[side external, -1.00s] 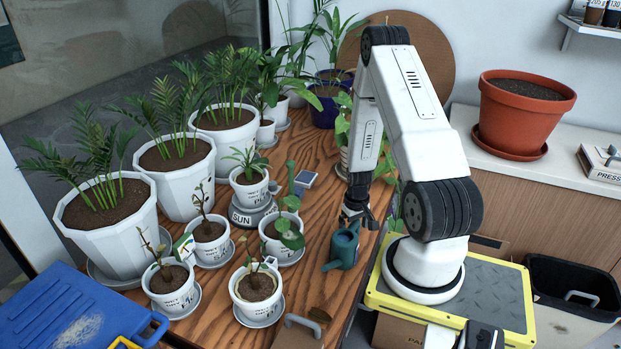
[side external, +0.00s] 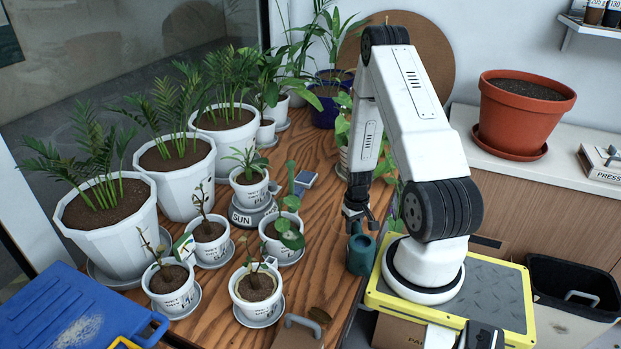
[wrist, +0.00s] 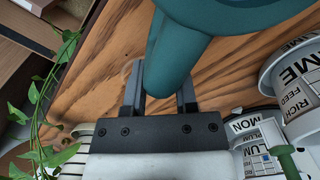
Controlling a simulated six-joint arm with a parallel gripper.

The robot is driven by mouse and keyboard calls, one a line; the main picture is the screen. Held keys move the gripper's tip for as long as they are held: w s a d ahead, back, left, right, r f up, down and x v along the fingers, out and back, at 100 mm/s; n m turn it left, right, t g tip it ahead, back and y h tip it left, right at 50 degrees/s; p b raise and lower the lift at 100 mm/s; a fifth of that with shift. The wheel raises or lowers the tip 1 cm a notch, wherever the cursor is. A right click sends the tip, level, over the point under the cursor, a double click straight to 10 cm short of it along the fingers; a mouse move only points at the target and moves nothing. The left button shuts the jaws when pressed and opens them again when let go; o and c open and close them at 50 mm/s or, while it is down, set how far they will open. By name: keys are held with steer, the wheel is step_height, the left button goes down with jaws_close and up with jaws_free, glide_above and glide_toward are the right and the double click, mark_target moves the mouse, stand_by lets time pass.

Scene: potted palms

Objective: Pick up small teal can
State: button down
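The small teal can (side external: 360,256) is a watering can near the right edge of the wooden table, in front of my arm's base. My gripper (side external: 358,228) reaches down over it from above and meets its top. In the wrist view the can's teal handle (wrist: 172,66) comes down between the two dark fingers of my gripper (wrist: 161,92), which look closed against it. The can looks upright. Its spout is hidden in the side view, and I cannot tell whether its base touches the table.
Small white pots on saucers (side external: 257,287) stand left of the can, with larger palm pots (side external: 120,232) behind them. A blue tray (side external: 75,310) lies at the front left. My base stands on a yellow-edged platform (side external: 500,296). Bare wood (side external: 318,245) lies between can and pots.

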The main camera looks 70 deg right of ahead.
steer(key=shift+r, duration=0.15)
steer(key=shift+r, duration=4.85)
steer(key=shift+d, duration=0.1)
steer(key=w+d+r+m, duration=0.2)
steer(key=d+m, duration=0.4)
steer(key=m, duration=0.6)
steer(key=shift+w+d+r, duration=0.2)
steer(key=shift+w+r, duration=0.05)
steer(key=shift+r, duration=0.65)
steer(key=shift+f, duration=0.1)
steer(key=shift+g+h, duration=0.5)
steer(key=shift+h, duration=0.1)
step_height(320, 180, down, 4)
steer(key=shift+d+f, duration=0.1)
steer(key=shift+g+h, duration=0.3)
steer(key=shift+h, duration=0.3)
